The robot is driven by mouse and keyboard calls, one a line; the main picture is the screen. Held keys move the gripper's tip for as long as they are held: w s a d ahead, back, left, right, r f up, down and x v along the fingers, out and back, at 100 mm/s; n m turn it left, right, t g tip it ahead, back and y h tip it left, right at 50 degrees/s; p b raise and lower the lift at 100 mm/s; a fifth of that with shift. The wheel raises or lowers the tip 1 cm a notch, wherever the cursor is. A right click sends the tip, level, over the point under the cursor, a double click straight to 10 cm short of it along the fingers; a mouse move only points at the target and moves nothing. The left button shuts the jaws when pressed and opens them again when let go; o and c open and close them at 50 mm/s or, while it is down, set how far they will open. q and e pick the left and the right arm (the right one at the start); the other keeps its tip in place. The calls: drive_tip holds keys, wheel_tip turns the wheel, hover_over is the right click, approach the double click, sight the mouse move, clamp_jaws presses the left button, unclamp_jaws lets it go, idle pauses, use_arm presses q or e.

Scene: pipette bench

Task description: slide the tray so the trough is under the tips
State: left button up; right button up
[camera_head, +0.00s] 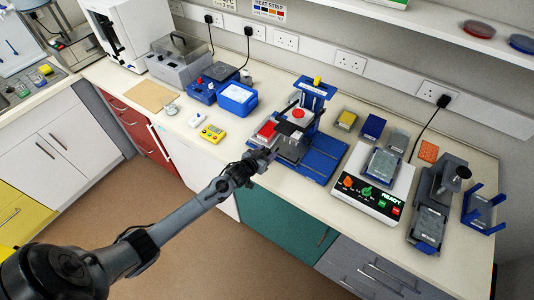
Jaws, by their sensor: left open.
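The blue pipetting stand (325,158) is on the bench at the middle, with a blue column and a raised head carrying a red round top (298,113). A grey tray (291,149) lies on its base, partly under the head. A red piece (267,130) shows at the tray's left end; I cannot tell whether it is the trough. The tips are too small or hidden to make out. My left gripper (270,153) is open at the tray's front left edge; I cannot tell whether it touches. My right gripper is not in view.
A white instrument reading READY (372,199) stands to the right, with a dark grey device (428,220) beyond it. Bench space between the timer and stand is narrow but clear.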

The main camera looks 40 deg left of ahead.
use_arm(q)
drive_tip(key=shift+w+f, duration=0.1)
drive_tip(key=shift+w, duration=0.15)
clamp_jaws()
drive_tip(key=shift+d, duration=0.1)
